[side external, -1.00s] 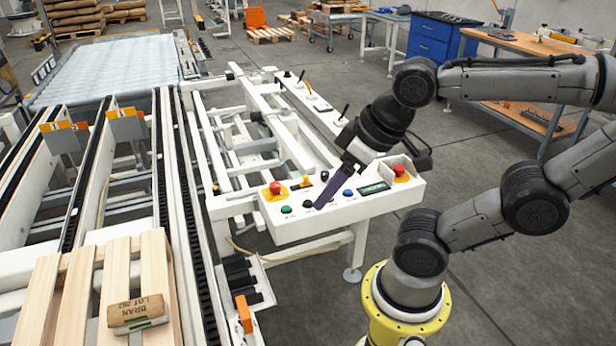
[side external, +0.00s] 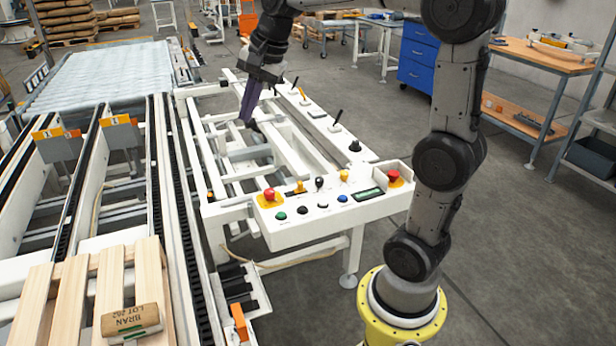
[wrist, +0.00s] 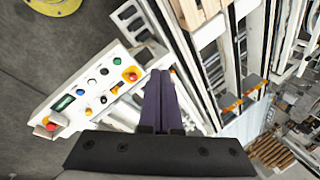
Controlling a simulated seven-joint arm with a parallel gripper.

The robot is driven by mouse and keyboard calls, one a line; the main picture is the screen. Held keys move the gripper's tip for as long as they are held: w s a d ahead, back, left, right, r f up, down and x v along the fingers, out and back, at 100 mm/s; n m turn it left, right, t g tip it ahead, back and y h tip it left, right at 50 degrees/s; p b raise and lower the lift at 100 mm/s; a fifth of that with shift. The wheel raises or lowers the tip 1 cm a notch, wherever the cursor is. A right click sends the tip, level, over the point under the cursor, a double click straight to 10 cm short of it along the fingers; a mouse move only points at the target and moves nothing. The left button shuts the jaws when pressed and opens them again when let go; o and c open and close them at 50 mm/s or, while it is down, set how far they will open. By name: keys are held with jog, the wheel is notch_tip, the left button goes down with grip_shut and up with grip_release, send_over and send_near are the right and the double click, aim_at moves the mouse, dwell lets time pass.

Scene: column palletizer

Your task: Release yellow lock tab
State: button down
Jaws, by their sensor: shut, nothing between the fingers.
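The white control panel (side external: 330,222) carries two small yellow parts. One yellow tab (side external: 299,188) stands near the left red button, and a yellow knob (side external: 343,176) sits farther right. I cannot tell for certain which is the lock tab. In the wrist view they show as small yellow-orange spots, the tab (wrist: 116,90) and the knob (wrist: 88,112). My gripper (side external: 246,119) is shut and empty, its purple fingers pointing down over the white frame behind the panel, apart from both. In the wrist view the shut fingers (wrist: 159,74) lie right of the panel.
The panel also has red buttons (side external: 270,195), green, black and blue buttons and a black-topped lever (side external: 319,184). More levers (side external: 337,118) stand on the rail behind.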

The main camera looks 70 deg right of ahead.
jog(key=w+d+f+m, duration=0.2)
jog(key=d, duration=0.3)
jog(key=w+d+f+m, duration=0.2)
jog(key=w+d+f, duration=0.1)
jog(key=d, duration=0.2)
jog(key=m+g+y, duration=0.1)
jog(key=m+g, duration=0.1)
jog(key=m, duration=0.3)
send_over(305, 189)
jog(key=w, duration=0.3)
notch_tip(305, 189, down, 15)
jog(key=s+d+f+m, duration=0.1)
jog(key=s+d+f, duration=0.2)
jog(key=s+f, duration=0.2)
jog(key=shift+s+f+m+g+y, duration=0.15)
jog(key=shift+f+m+g+y, duration=0.15)
jog(key=shift+y, duration=0.1)
jog(key=x, duration=1)
